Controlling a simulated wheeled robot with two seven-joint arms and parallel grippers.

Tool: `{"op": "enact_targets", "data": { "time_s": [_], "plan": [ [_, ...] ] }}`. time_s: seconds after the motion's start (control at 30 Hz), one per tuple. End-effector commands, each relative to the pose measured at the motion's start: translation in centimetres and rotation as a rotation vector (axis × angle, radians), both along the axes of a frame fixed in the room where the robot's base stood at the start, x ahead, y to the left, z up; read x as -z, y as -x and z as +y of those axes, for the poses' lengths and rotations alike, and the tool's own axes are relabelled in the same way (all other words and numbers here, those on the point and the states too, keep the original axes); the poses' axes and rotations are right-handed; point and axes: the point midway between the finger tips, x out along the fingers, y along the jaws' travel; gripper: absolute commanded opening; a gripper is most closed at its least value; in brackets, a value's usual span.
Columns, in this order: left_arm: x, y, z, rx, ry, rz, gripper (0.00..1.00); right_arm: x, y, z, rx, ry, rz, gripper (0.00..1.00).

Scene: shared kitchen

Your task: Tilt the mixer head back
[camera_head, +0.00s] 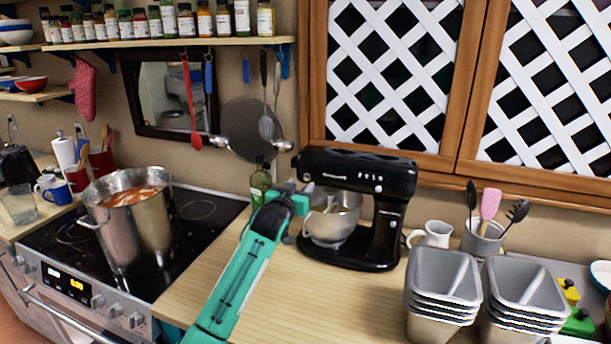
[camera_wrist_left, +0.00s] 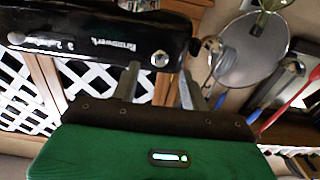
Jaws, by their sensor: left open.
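The black stand mixer (camera_head: 385,228) stands on the wooden counter, its head (camera_head: 358,172) level above a metal bowl (camera_head: 331,218). My left gripper (camera_head: 297,204) is at the left, front end of the mixer head, beside the bowl. In the left wrist view the mixer head (camera_wrist_left: 95,35) appears upside down across the upper left. The left gripper's two fingers (camera_wrist_left: 158,78) are apart there with nothing between them; the right-hand finger is close to the head's end. I cannot tell whether it touches. My right gripper is not in view.
A stove with a pot of red soup (camera_head: 133,215) is to the left. A green bottle (camera_head: 260,184) stands behind my left gripper. Stacked grey containers (camera_head: 443,285), a white jug (camera_head: 433,234) and a utensil holder (camera_head: 482,240) are to the right. Counter in front of the mixer is clear.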

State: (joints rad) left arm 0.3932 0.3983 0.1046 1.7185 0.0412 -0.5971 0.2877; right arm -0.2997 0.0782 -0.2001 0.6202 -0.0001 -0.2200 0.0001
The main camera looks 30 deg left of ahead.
Motion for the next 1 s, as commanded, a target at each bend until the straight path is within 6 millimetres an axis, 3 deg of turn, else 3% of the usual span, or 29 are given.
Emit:
{"op": "enact_targets", "data": {
  "time_s": [0.33,0.8,1.0],
  "plan": [
    [-0.1,-4.3,1.0,-0.001,0.0,0.001,0.45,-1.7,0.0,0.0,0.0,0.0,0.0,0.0],
    [0.0,-5.1,1.2,0.0,0.0,0.0,0.45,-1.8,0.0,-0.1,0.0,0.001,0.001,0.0],
    [0.0,-5.1,1.2,0.0,0.0,0.0,0.06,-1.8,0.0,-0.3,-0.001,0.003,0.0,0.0]
  ]
}}
